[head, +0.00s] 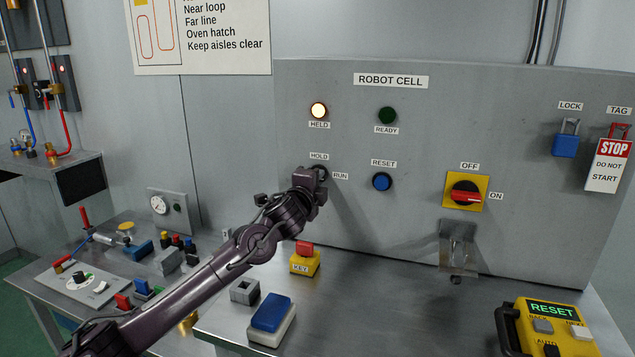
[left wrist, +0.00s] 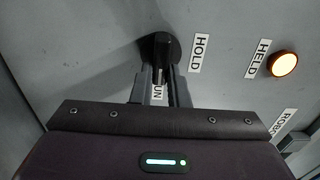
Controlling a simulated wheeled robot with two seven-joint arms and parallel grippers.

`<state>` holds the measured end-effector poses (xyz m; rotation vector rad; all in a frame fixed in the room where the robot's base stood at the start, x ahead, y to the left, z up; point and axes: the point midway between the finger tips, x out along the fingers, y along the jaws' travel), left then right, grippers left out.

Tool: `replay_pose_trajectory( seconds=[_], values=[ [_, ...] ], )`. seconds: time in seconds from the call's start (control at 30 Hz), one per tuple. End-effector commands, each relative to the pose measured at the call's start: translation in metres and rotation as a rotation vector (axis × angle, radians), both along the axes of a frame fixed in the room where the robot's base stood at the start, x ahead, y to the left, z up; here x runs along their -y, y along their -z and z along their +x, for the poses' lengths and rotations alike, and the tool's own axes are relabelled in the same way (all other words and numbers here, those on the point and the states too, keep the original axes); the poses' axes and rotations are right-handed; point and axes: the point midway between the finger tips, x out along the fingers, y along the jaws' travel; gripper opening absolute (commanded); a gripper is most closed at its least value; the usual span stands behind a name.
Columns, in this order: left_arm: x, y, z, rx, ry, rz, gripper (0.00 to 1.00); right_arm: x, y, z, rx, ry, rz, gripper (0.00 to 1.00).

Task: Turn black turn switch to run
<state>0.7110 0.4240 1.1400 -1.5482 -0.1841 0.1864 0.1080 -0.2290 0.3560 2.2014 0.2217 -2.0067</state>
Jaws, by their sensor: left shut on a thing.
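The black turn switch (left wrist: 160,48) is on the grey ROBOT CELL panel, between the HOLD label (head: 319,156) and the RUN label (head: 340,176). My left gripper (head: 318,174) is at the panel and hides most of the switch in the head view. In the left wrist view its two fingers (left wrist: 160,82) are shut on the switch's handle, one on each side. The RUN label shows partly between the fingers there. The switch's exact pointing is hard to tell. My right gripper is not in view.
The HELD lamp (head: 318,110) is lit; the READY lamp (head: 387,115) is dark. A blue RESET button (head: 382,182) and a red-and-yellow OFF/ON switch (head: 466,192) are to the right. Below, a yellow KEY block (head: 304,262) and a blue-topped box (head: 271,315) stand on the bench.

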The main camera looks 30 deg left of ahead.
Motion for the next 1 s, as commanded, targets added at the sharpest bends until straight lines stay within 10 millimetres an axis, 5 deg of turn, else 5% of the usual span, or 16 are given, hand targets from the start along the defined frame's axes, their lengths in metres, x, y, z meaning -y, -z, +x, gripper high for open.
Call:
replay_pose_trajectory(
  seconds=[0.03, 0.07, 0.1, 0.23, 0.57, 1.0],
  values=[
    [0.001, 0.003, 0.000, -0.006, 0.002, 0.004, 0.00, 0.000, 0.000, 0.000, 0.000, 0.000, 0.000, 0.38],
    [0.001, 0.003, 0.000, -0.006, 0.002, 0.004, 0.16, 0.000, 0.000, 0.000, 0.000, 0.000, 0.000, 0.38],
    [0.001, 0.003, 0.000, -0.006, 0.002, 0.003, 0.21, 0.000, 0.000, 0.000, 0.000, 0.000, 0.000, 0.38],
    [0.001, 0.002, 0.000, -0.004, 0.002, 0.002, 0.36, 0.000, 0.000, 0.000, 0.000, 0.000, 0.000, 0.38],
    [0.001, 0.002, -0.003, -0.002, 0.001, 0.001, 0.36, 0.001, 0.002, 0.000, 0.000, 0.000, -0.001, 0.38],
    [0.015, 0.004, -0.063, -0.005, 0.001, 0.004, 0.36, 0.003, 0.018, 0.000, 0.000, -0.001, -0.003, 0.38]
  ],
)
